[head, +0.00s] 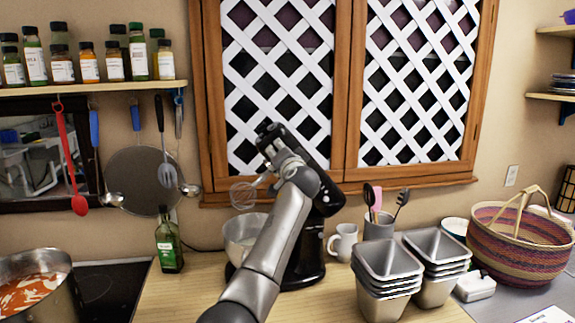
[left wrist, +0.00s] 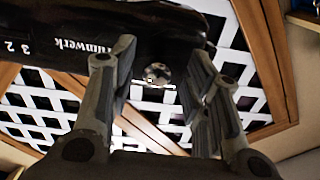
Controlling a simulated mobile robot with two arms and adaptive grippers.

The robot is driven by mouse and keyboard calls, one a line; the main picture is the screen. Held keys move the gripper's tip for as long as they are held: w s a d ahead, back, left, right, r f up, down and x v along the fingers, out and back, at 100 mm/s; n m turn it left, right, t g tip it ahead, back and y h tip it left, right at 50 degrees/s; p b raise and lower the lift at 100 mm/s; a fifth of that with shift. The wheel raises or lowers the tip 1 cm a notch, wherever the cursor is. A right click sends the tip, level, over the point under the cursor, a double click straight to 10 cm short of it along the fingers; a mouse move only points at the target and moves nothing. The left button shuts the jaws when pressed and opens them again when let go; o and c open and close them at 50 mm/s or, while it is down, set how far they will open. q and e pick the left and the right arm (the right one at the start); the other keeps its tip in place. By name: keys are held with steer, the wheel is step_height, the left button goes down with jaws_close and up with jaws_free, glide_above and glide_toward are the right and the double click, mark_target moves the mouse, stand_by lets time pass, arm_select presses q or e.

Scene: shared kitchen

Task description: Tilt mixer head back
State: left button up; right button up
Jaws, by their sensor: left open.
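The stand mixer's head (head: 273,138) is black and slants up to the left above its base (head: 305,262), tilted back, in the head view. A wire whisk (head: 243,195) hangs from it above the metal bowl (head: 240,238). My left gripper (head: 284,160) is at the mixer head, and my arm hides part of the mixer. In the left wrist view the black head (left wrist: 70,48) with white lettering fills the top. My left gripper's fingers (left wrist: 160,62) are apart there, with a round silver knob (left wrist: 157,73) showing between them. I cannot tell whether they touch the head. My right gripper is out of view.
A green bottle (head: 168,245) and a pot of red food (head: 38,285) stand to the left. A white mug (head: 343,242), a utensil holder (head: 379,228), stacked metal tins (head: 388,265) and a woven basket (head: 520,245) stand to the right. A lattice window (head: 345,90) is behind.

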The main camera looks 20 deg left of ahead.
arm_select(q)
steer(key=v, duration=0.9)
steer(key=shift+s, duration=0.35)
